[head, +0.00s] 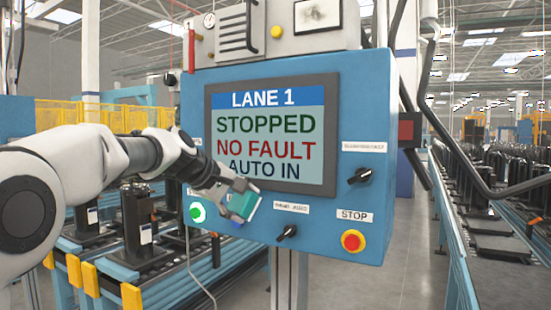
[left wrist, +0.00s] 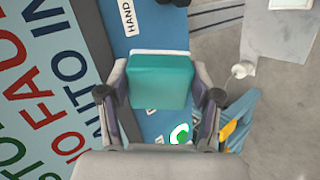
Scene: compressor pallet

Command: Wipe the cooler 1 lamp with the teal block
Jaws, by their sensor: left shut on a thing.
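My left gripper (head: 232,198) is in front of the lower part of the blue control panel (head: 360,95). It is shut on the teal block (head: 243,206). In the left wrist view the teal block (left wrist: 160,80) sits between the two fingers of the gripper (left wrist: 160,98). A lit green round light (head: 197,212) is on the panel, left of the block; it also shows in the left wrist view (left wrist: 180,134), below the block. I cannot read any label marking the cooler 1 lamp. My right gripper is not in view.
The panel screen (head: 270,135) reads stopped, no fault. A black knob (head: 287,233) and red stop button (head: 353,241) are right of the block. Another knob (head: 360,176) is higher. A grey box with a yellow round part (head: 277,32) stands above. Conveyors flank the panel.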

